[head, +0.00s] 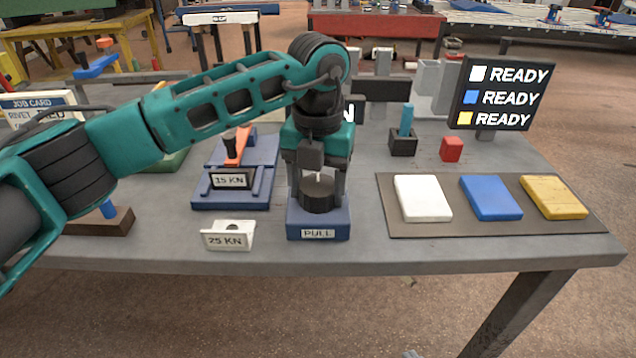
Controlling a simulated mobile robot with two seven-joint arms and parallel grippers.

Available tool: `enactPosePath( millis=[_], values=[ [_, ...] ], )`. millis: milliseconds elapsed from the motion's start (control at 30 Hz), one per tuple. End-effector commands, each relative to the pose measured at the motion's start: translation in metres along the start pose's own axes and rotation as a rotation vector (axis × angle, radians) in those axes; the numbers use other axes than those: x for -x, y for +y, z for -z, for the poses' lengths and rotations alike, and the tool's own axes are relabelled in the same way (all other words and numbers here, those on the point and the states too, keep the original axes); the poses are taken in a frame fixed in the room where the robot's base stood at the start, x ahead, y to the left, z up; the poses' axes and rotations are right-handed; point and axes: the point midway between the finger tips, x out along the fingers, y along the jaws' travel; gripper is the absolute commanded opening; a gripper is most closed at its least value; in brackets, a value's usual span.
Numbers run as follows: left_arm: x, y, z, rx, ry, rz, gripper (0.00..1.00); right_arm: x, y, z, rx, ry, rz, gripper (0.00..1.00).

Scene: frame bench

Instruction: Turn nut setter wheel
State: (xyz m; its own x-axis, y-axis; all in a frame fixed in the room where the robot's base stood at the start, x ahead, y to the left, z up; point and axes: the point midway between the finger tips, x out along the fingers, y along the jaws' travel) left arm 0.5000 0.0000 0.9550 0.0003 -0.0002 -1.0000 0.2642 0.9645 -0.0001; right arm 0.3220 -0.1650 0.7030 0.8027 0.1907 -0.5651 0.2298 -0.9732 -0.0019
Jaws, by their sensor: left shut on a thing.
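A dark round wheel (318,201) sits on a blue block (318,220) labelled PULL, near the table's front edge; it appears to be the nut setter wheel. My left gripper (318,188) points straight down over it, with a finger on each side. It is shut on the wheel, which stays on its block. The gripper's body hides what lies behind the block. My right gripper is not in view.
A blue fixture (234,190) labelled 15 KN stands left of the block, with a white 25 KN sign (228,235) in front. White (422,198), blue (490,198) and yellow (553,198) plates lie on a dark mat at right. A screen (500,96) shows READY lines.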

Motion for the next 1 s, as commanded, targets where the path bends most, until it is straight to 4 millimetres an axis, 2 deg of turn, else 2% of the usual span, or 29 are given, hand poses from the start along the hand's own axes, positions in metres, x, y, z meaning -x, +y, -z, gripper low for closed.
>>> enactPosePath(
  millis=[367, 1000],
  values=[
    [-0.0005, 0.0004, 0.0001, -0.164, 0.000, -0.002, 0.33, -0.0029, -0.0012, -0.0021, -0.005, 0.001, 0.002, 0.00],
    [-0.0006, 0.0007, 0.0001, -0.758, 0.002, 0.000, 0.33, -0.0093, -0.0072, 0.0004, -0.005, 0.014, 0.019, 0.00]
  ],
)
